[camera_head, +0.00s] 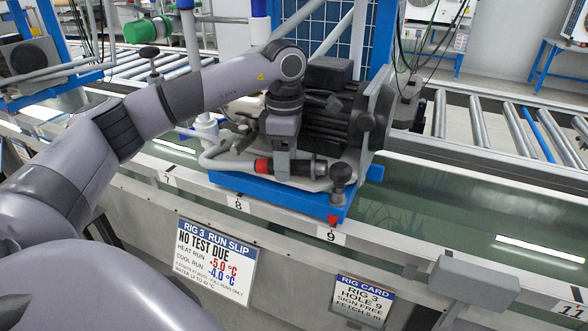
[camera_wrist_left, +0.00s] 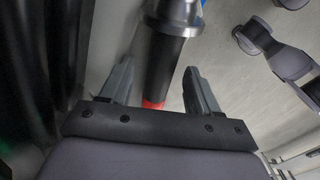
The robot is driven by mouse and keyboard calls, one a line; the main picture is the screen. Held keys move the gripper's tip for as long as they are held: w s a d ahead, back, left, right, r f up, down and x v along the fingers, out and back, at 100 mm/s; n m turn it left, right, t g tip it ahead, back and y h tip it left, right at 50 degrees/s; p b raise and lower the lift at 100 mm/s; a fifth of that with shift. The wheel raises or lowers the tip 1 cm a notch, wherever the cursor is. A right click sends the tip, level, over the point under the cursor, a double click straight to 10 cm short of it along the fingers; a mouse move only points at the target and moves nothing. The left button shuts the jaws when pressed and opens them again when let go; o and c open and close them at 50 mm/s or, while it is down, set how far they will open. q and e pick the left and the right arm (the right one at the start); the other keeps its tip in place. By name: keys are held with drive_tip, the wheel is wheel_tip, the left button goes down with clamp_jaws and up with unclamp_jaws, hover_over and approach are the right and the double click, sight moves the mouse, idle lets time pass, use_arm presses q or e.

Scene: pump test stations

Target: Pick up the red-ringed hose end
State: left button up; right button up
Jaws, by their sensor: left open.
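The red-ringed hose end is a black tapered fitting (camera_head: 303,168) with a red band (camera_head: 263,166), joined to a pale grey hose. It lies along the front of the pump, above a blue base. My left gripper (camera_head: 290,175) is over it from above and hides part of it. In the left wrist view, the open fingers (camera_wrist_left: 157,70) stand on either side of the black fitting (camera_wrist_left: 162,65), and the red band (camera_wrist_left: 153,103) shows close to the palm. I see gaps beside the fitting, so the jaws are not closed on it. The right gripper is not in view.
The dark motor (camera_head: 335,118) stands right behind the hose end. The blue base (camera_head: 262,196) sits at the rail by labels 8 and 9. A dark knob (camera_head: 342,174) stands just right of the fitting. Signs hang on the front: a run slip (camera_head: 214,262) and a rig card (camera_head: 361,303).

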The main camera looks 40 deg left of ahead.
use_arm(q)
drive_tip(key=shift+f, duration=0.1)
drive_tip(key=shift+c, duration=0.2)
clamp_jaws()
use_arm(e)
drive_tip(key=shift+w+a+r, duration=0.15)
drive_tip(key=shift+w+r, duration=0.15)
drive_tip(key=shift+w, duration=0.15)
